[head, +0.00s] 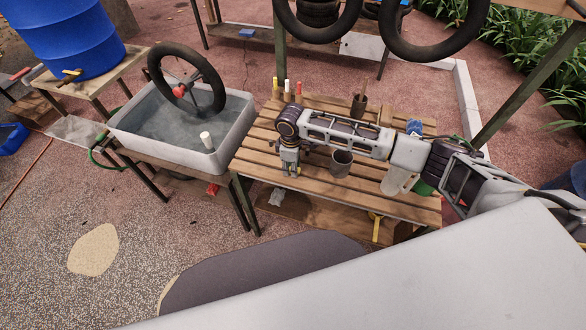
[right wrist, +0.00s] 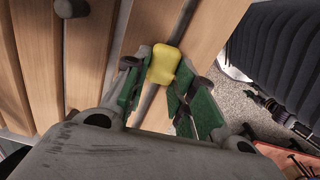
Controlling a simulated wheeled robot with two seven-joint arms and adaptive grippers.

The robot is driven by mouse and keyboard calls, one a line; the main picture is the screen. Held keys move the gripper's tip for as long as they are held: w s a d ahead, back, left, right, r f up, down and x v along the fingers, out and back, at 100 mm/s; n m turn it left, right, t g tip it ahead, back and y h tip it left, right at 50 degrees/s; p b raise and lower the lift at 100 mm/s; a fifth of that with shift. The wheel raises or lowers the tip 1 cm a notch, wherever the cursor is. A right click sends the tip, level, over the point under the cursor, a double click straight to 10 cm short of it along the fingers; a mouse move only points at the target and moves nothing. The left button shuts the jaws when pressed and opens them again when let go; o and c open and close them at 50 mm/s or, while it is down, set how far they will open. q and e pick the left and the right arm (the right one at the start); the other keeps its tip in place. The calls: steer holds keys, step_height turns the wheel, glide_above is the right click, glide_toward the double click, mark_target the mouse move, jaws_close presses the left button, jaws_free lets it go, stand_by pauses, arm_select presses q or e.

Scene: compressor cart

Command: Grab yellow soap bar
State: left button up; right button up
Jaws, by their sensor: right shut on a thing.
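The yellow soap bar (right wrist: 163,65) shows in the right wrist view against the slatted wooden table. My right gripper (right wrist: 160,84) has its green-padded fingers on both sides of the bar and is shut on it. In the head view my right gripper (head: 290,172) points down at the left part of the wooden table (head: 350,194). The soap is mostly hidden by the gripper there. I cannot tell whether the bar still touches the slats. My left gripper is not in view.
A brown cup (head: 341,163) stands on the table under my right forearm. Coloured bottles (head: 287,86) stand at the table's back left. A grey water basin (head: 225,150) with a wheel (head: 208,78) in it is to the left. Tyres (head: 436,50) hang above the back.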

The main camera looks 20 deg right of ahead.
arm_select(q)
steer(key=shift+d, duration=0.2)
arm_select(e)
steer(key=shift+r, duration=0.15)
steer(key=shift+r, duration=0.55)
step_height(320, 180, up, 7)
steer(key=shift+f, duration=0.1)
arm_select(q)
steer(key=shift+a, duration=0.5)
arm_select(e)
steer(key=shift+r, duration=0.95)
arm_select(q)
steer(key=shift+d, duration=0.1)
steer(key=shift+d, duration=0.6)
